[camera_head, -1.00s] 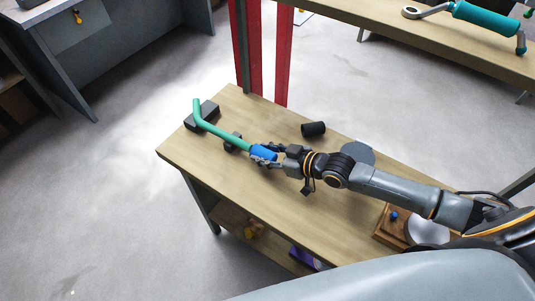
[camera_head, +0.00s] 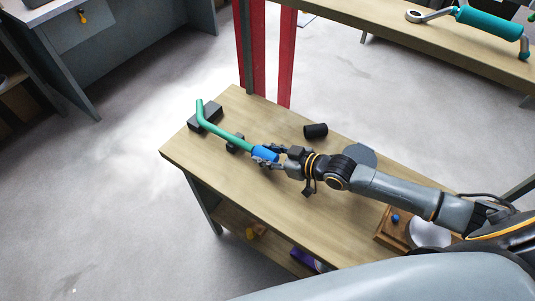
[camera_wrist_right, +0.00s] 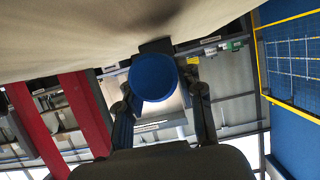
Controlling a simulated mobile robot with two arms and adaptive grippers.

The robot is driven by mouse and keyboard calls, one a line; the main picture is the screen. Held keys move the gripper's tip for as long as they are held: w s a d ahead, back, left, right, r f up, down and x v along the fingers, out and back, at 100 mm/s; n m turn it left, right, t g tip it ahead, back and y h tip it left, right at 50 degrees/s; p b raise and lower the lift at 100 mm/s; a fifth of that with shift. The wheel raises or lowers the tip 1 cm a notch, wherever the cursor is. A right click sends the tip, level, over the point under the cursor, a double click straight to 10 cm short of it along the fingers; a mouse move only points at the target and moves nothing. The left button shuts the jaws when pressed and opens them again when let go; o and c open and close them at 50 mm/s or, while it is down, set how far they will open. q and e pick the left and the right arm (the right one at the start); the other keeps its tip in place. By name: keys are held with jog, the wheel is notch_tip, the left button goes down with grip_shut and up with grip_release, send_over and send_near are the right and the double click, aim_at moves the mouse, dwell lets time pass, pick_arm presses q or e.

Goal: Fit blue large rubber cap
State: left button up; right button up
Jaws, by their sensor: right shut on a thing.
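The blue rubber cap (camera_head: 265,153) is at the near end of a bent green tube (camera_head: 225,134) on the wooden table. My right gripper (camera_head: 268,156) is shut on the blue cap, with a finger on each side. The cap meets the tube end; how deep the tube sits in it cannot be seen. The tube rests on dark support blocks (camera_head: 207,117), its bent end to the upper left. In the right wrist view the cap's round closed end (camera_wrist_right: 153,77) shows between the fingers. My left gripper is not in view.
A black cylinder (camera_head: 315,130) lies on the table (camera_head: 222,165) behind the gripper. A wooden box (camera_head: 388,234) with a small blue piece is near my right arm. Red posts (camera_head: 286,62) stand behind the table. Another bench with a teal-handled part (camera_head: 487,24) is at upper right.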

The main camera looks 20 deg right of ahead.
aim_at(257, 148)
jog(key=shift+w+a+b, duration=0.35)
jog(key=shift+w+a, duration=0.6)
jog(key=shift+w, duration=0.15)
jog(key=shift+w+a+b, duration=0.35)
jog(key=shift+w+a, duration=0.55)
jog(key=shift+w, duration=0.2)
jog(key=o, duration=1.2)
jog(key=v, duration=1.2)
